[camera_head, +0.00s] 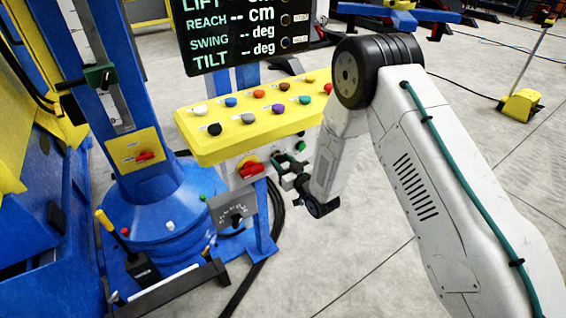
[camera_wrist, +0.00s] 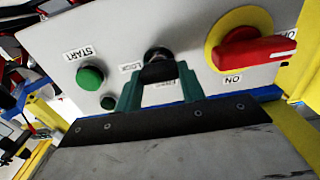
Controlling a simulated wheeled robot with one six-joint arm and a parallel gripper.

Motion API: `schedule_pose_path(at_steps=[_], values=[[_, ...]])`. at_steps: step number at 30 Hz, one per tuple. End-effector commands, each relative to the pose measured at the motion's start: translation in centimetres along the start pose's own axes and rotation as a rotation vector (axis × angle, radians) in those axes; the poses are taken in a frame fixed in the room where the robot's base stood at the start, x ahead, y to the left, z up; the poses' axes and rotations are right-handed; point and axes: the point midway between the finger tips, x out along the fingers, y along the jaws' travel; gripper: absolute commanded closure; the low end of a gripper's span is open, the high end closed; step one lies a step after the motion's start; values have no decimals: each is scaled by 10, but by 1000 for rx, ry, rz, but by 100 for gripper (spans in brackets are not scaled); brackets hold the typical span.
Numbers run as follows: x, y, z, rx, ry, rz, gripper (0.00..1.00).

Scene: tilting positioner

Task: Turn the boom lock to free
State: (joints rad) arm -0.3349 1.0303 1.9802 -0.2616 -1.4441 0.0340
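The boom lock appears to be the small black knob (camera_wrist: 158,58) on the grey panel in the wrist view, with a label reading LOCK to its left. Another label below it, between my fingers, is too blurred to read surely. My gripper (camera_wrist: 160,74) has its two teal fingers apart, with the tips on either side of the knob's lower part. I cannot tell whether they touch it. The knob's exact pointing direction is not clear. In the head view my gripper (camera_head: 290,168) is at the front panel below the yellow console, and it hides the knob.
A red rotary switch (camera_wrist: 255,52) on a yellow disc sits close right of the knob. The yellow console (camera_head: 250,118) overhangs above. A grey dial plate (camera_head: 235,212) stands lower left.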

Motion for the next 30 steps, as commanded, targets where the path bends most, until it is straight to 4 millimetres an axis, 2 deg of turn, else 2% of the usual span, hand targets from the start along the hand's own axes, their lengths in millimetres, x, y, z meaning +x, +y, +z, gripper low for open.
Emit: schedule_pose_path(at_steps=[14,30], values=[[0,0,0,-89,0,1,83],[0,-2,1,-555,0,0,83]])
